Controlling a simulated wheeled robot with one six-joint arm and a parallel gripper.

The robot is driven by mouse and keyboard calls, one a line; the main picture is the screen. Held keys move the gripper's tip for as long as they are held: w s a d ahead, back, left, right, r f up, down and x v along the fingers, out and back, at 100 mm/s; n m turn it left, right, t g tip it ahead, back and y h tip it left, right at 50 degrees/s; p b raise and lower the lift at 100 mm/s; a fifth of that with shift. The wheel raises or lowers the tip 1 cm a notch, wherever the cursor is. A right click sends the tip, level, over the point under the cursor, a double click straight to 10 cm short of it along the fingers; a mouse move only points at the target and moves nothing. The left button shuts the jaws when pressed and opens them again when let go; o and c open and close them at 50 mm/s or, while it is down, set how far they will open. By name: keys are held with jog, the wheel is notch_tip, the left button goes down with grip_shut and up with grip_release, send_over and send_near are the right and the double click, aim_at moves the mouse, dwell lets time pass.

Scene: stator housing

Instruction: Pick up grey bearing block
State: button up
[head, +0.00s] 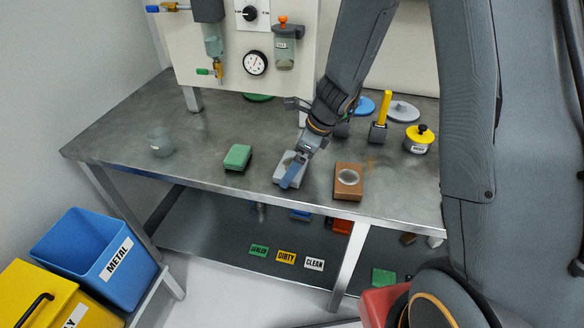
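The grey bearing block (281,165) sits near the front edge of the metal workbench, between a green block (238,157) and a brown block with a round pale face (348,181). My gripper (291,174) is down at the grey block, with one bluish finger lying across its near right side. The other finger is hidden. I cannot tell whether the fingers are closed on the block. The block appears to rest on the bench, and part of it is covered by my gripper.
The workbench (120,127) is clear to the left except for a clear jar (160,142). Behind my arm stand a yellow-handled tool (381,118), a yellow-lidded pot (419,140) and a grey disc (403,111). A blue METAL bin (85,245) stands on the floor side at left.

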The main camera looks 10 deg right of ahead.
jog(key=shift+f, duration=0.1)
jog(key=shift+c, duration=0.3)
jog(key=c, duration=1)
jog(key=shift+c, duration=0.2)
